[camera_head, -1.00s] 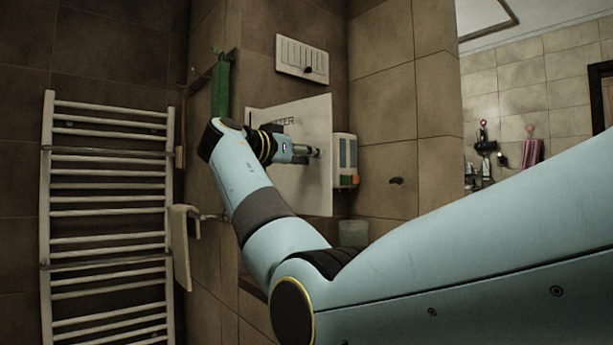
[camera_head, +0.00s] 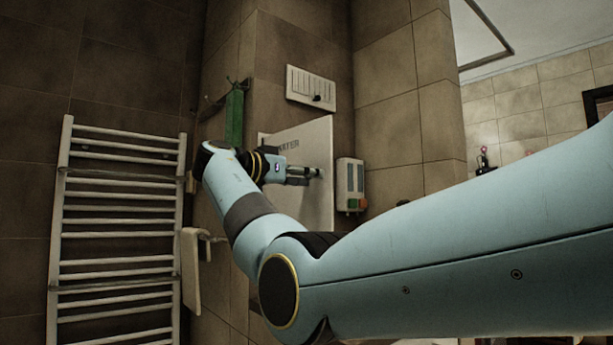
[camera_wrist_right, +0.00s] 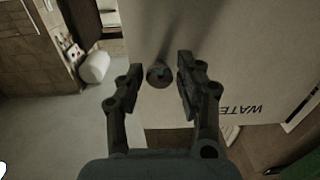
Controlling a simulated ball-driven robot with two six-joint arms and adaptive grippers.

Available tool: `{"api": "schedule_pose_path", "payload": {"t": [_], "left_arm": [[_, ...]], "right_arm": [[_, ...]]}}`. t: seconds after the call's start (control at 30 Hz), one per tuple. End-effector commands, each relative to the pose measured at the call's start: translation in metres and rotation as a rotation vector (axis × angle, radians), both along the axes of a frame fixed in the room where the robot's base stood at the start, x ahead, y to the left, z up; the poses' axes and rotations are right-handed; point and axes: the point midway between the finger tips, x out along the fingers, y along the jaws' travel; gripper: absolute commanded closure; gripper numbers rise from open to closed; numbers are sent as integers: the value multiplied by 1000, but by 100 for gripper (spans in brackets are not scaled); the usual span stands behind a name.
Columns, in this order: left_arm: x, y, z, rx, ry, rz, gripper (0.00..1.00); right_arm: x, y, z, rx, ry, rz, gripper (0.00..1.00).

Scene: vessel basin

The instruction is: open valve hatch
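The valve hatch (camera_head: 312,142) is a pale square panel marked "WATER" on the tiled wall in the head view. It looks ajar, standing at an angle to the wall, with a white strip showing beside its left edge. In the right wrist view the hatch (camera_wrist_right: 240,60) fills the upper right, with its lettering upside down. A round dark knob (camera_wrist_right: 159,75) stands out from it. My right gripper (camera_head: 318,172) is at the knob. Its fingers (camera_wrist_right: 160,82) are on both sides of the knob, with small gaps visible. My left gripper is out of view.
A white towel radiator (camera_head: 120,235) stands on the left, with a cloth (camera_head: 191,270) beside it. A vented plate (camera_head: 311,88) is above the hatch and a small white box (camera_head: 350,185) is right of it. A white roll (camera_wrist_right: 95,67) shows in the wrist view.

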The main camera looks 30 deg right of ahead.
Motion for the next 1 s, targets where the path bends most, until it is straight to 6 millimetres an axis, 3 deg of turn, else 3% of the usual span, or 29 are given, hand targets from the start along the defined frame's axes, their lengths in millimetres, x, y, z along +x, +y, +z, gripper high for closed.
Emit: {"api": "schedule_pose_path", "payload": {"t": [0.1,0.33,0.47,0.8,1.0], "left_arm": [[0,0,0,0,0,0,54],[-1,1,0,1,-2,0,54],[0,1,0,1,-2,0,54],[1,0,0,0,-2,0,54],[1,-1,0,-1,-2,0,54]], "right_arm": [[0,0,0,0,0,0,51],[0,1,0,0,0,0,51],[-1,10,0,0,0,1,51],[-12,82,0,1,1,4,51],[-16,111,0,0,1,2,51]]}}
